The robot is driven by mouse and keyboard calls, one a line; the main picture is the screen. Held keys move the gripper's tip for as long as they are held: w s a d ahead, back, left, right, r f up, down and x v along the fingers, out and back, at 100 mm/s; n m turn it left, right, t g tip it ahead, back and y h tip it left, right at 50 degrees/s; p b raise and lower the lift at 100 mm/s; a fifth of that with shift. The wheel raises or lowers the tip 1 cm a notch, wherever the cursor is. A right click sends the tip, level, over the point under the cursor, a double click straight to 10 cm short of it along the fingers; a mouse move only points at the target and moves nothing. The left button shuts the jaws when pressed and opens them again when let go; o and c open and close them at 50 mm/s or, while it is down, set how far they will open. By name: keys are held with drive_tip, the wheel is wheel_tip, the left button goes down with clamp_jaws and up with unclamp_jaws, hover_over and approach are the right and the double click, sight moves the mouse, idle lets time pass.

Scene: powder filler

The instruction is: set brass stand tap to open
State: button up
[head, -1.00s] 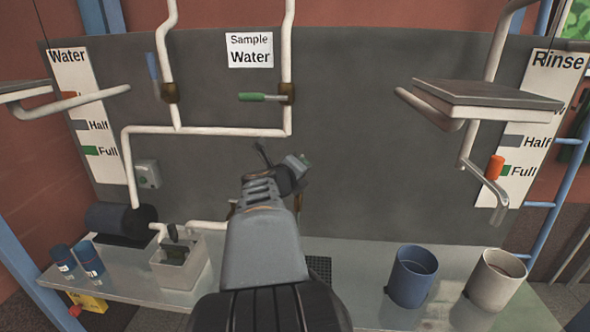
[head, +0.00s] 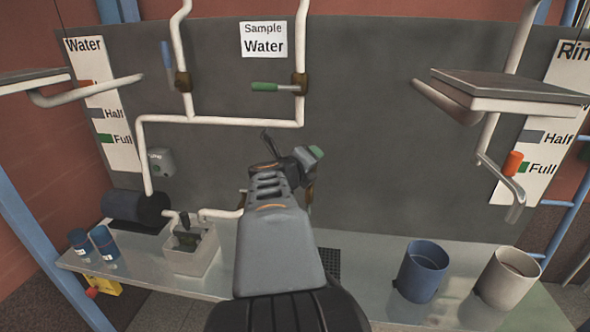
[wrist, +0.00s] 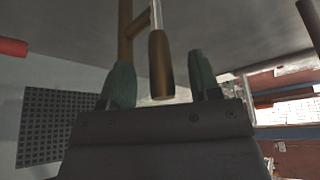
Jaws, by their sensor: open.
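In the wrist view, a brass pipe (wrist: 125,40) with a side branch stands behind the gripper. Beside it is a lever with a silver rod and a brass-brown grip (wrist: 159,65), which I take for the stand tap's handle. My gripper (wrist: 162,75) is open, with a green-padded finger on each side of the grip; I cannot tell whether either touches it. In the head view, my gripper (head: 293,152) is in front of the grey panel, and my arm hides most of the tap. Only a bit of brass (head: 310,195) shows at its right.
A green-handled valve (head: 277,87) and a blue-handled valve (head: 167,56) sit on the white pipes above. A grey basin (head: 191,252) is left of my arm. A blue bucket (head: 423,271) and a pale bucket (head: 506,278) stand at the right. A shelf (head: 510,88) juts out upper right.

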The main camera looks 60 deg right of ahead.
drive_tip(key=v, duration=1.2)
drive_tip(key=shift+a, duration=0.1)
